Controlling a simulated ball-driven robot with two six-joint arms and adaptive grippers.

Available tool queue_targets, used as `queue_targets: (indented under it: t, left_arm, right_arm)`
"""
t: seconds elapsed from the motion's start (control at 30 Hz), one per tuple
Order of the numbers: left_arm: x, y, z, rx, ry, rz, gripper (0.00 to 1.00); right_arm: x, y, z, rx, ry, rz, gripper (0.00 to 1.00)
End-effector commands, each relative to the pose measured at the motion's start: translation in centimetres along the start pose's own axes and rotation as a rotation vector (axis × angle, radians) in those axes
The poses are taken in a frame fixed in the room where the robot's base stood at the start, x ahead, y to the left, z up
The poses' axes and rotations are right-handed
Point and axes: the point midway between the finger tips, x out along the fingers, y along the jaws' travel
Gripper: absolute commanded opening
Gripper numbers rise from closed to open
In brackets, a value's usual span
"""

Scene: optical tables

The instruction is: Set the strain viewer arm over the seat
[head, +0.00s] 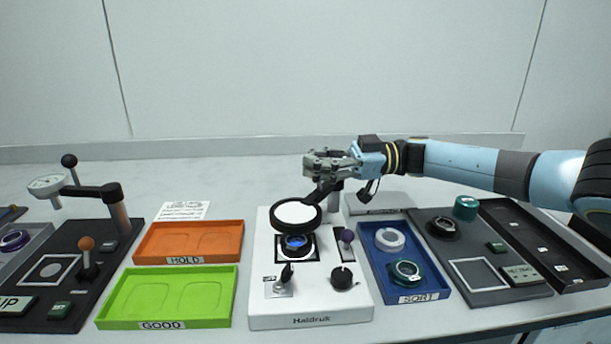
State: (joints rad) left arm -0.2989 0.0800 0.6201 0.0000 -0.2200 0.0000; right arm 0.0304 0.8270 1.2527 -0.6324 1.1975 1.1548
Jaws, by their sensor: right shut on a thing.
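The strain viewer is a white box (310,311) marked Haldruk in the middle of the table. Its arm (322,193) is black and ends in a round, pale disc with a black rim (296,213). The seat (296,245) is a dark square on the box with a blue-looking lens in a black ring. In the picture the disc lies just above and behind the lens, overlapping its far edge; the exact height gap is hard to tell. My right gripper (318,168) is shut on the viewer arm near its black bar, and its fingers hide the grip point. My left gripper is out of view.
Left of the viewer lie an orange HOLD tray (147,246) and a green GOOD tray (106,313). A blue SORT tray (386,267) with ringed lenses stands close on its right. A dark station with a post (119,216) is at left; a grey plate (478,296) is at right.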

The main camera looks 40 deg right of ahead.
Motion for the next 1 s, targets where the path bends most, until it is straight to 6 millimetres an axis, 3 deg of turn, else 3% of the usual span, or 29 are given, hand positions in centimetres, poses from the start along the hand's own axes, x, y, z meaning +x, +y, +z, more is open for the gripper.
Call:
queue_targets:
  t: [0.57, 0.6, 0.9, 1.0]
  left_arm:
    - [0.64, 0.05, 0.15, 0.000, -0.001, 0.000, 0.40]
    - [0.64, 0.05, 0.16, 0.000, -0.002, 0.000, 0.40]
    - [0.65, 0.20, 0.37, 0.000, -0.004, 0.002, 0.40]
    - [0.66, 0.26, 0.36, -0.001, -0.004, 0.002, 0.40]
  right_arm:
    - [-0.76, 0.17, -0.09, 0.003, -0.002, -0.030, 0.00]
    - [-0.76, 0.17, -0.08, 0.003, -0.002, -0.030, 0.08]
    - [-0.61, 0.05, -0.04, 0.001, -0.001, -0.033, 0.47]
    - [-0.55, 0.01, -0.04, 0.001, 0.000, -0.033, 0.51]
